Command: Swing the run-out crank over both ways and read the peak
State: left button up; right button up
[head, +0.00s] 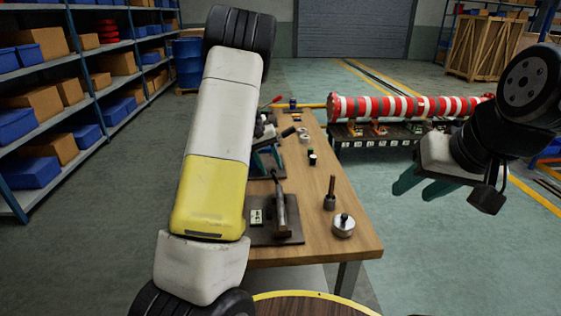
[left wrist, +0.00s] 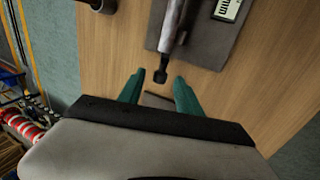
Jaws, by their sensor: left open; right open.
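The run-out fixture's dark base plate (head: 262,236) lies on the near part of the wooden bench. A grey metal lever, seemingly the crank (head: 281,212), stands on it beside a small white readout (head: 256,217) whose figures I cannot read in full. In the left wrist view, the crank (left wrist: 176,28) ends in a dark knob (left wrist: 160,76), which appears between the fingertips; contact cannot be told. My left gripper (head: 267,163) is open above the bench, partly hidden by my arm. It also shows in the left wrist view (left wrist: 157,82). My right gripper (head: 422,186) is open and empty, right of the bench.
A metal cylinder (head: 343,226) and a dark post (head: 330,194) stand right of the plate. Several small parts lie farther along the wooden bench (head: 335,246). A red-and-white wrapped shaft (head: 420,107) rests on a dark rack behind. Blue shelving (head: 95,85) lines the left side.

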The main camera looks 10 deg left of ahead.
pick_arm(q)
jog(key=shift+d+f, duration=0.1)
jog(key=shift+f, duration=0.1)
jog(key=shift+c, duration=0.4)
grip_shut()
jog(key=shift+d, duration=0.15)
